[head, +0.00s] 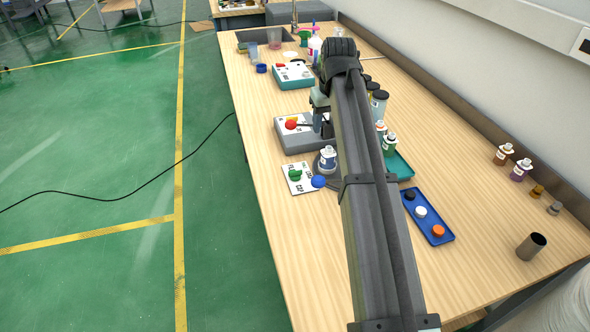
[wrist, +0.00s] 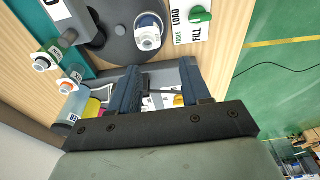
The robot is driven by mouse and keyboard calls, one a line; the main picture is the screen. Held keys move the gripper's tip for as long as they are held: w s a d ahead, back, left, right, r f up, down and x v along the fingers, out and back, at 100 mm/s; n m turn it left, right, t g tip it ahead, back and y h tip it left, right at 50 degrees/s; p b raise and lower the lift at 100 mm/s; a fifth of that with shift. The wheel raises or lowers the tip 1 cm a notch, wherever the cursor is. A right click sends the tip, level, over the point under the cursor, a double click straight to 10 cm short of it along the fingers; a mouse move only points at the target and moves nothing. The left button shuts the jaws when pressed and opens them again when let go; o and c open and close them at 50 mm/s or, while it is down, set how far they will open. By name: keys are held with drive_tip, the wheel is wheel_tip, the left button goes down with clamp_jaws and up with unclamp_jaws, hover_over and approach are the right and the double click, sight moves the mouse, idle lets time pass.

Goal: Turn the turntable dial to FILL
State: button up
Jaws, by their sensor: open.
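The turntable dial is a green knob (head: 295,175) on a white card (head: 306,185) at the table's left edge. In the wrist view the green dial (wrist: 200,15) sits at the top right, beside the words TABLE, LOAD and FILL; I cannot tell which word it points to. The round grey turntable (wrist: 118,42) is next to it and carries a white-capped bottle (wrist: 148,35). My gripper (wrist: 161,68) is open, with nothing held between its two dark blue fingers. It is over the grey station behind the turntable, apart from the dial. In the head view my arm partly hides the gripper.
A grey box with a red knob (head: 291,124) stands just behind the dial card. A blue tray (head: 436,230) with caps and a teal tray with bottles are at right. The table's front is clear.

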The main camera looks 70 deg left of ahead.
sight(295, 170)
drive_tip(key=shift+n, duration=0.4)
drive_tip(key=s, duration=0.2)
drive_tip(key=s+a+f, duration=0.1)
drive_tip(key=s, duration=0.2)
drive_tip(key=s+a, duration=0.1)
drive_tip(key=s, duration=0.1)
drive_tip(key=shift+s+a+f, duration=0.2)
drive_tip(key=shift+s+a, duration=0.05)
drive_tip(key=shift+s, duration=0.1)
drive_tip(key=shift+c, duration=0.5)
drive_tip(key=f+m, duration=0.4)
drive_tip(key=m, duration=0.2)
drive_tip(key=d+f+m+h, duration=0.1)
drive_tip(key=f+m, duration=0.4)
drive_tip(key=m, duration=0.1)
drive_tip(key=f+m, duration=0.5)
drive_tip(key=m, duration=0.2)
drive_tip(key=shift+s+d+f+h, duration=0.1)
drive_tip(key=shift+s+d+h, duration=0.05)
drive_tip(key=shift+s+h, duration=0.25)
drive_tip(key=shift+c, duration=0.2)
clamp_jaws()
